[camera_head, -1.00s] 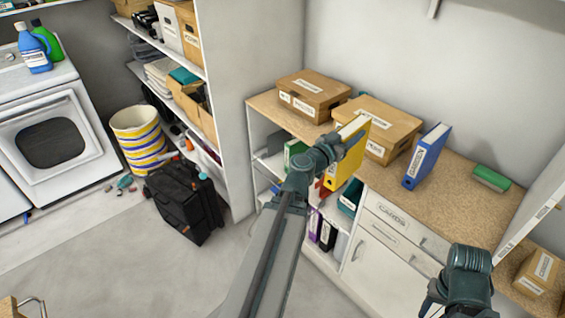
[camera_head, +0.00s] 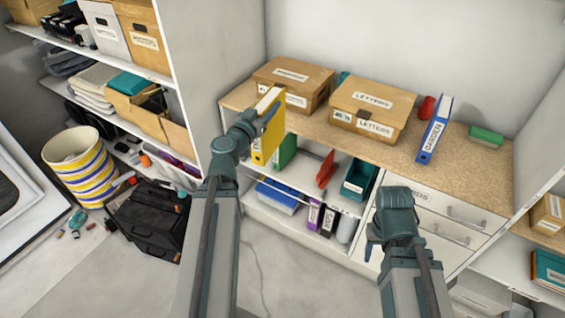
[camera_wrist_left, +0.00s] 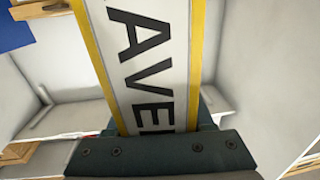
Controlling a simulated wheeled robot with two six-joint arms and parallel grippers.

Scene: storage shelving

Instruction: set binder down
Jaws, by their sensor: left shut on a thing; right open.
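A yellow binder (camera_head: 265,136) is held upright in my left gripper (camera_head: 270,115), in front of the counter's left part in the head view. In the left wrist view the binder's white spine label (camera_wrist_left: 150,60) fills the middle, between yellow edges. My left gripper is shut on the binder. My right gripper (camera_head: 374,247) hangs low in front of the drawers, empty; its fingers are partly hidden by its wrist. A blue binder (camera_head: 433,135) stands upright on the wooden counter (camera_head: 470,172).
Two cardboard boxes, one at the left (camera_head: 290,84) and one labelled letters (camera_head: 372,108), stand on the counter. A red cup (camera_head: 427,107) and a green-topped block (camera_head: 486,135) are near the blue binder. The open shelf below holds a green binder (camera_head: 285,154), a red item (camera_head: 326,170) and a teal bin (camera_head: 359,179).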

